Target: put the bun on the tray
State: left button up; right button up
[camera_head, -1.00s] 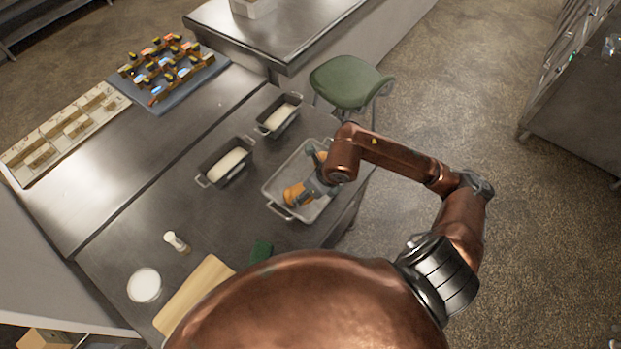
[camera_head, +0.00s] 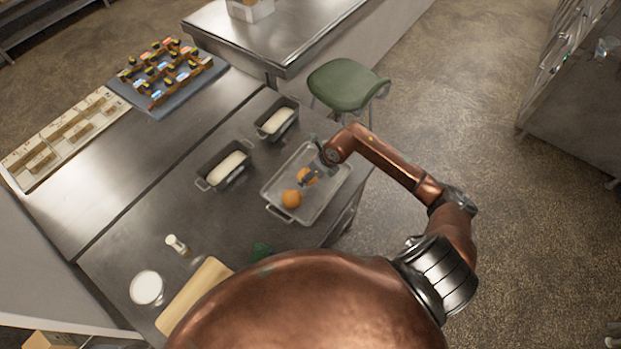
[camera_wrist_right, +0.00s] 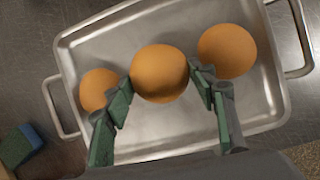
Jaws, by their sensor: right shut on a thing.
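The tray (camera_head: 322,198) is a shallow metal pan with a handle at each end, on the steel counter. The wrist view shows three orange-brown round buns over the tray (camera_wrist_right: 150,138): one at the left (camera_wrist_right: 100,89), one in the middle (camera_wrist_right: 159,73) and one at the right (camera_wrist_right: 228,51). My right gripper (camera_wrist_right: 160,82) is shut on the middle bun, its green-padded fingers at either side. Whether this bun touches the tray floor is unclear. The head view shows two buns, one near the front (camera_head: 291,198) and one by my gripper (camera_head: 306,176); my wrist may hide the third. My left gripper is out of view.
Two loaf tins with pale dough (camera_head: 226,167) (camera_head: 276,121) stand left of the tray. A sponge (camera_head: 262,250), a board (camera_head: 194,293), a white round container (camera_head: 146,288) and a small shaker (camera_head: 177,244) lie nearer. A green stool (camera_head: 346,84) stands behind the tray.

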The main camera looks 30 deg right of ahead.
jog(key=shift+f, duration=1.2)
jog(key=o, duration=0.8)
jog(key=shift+s+f, duration=0.1)
jog(key=shift+o, duration=0.2)
jog(key=v, duration=1.2)
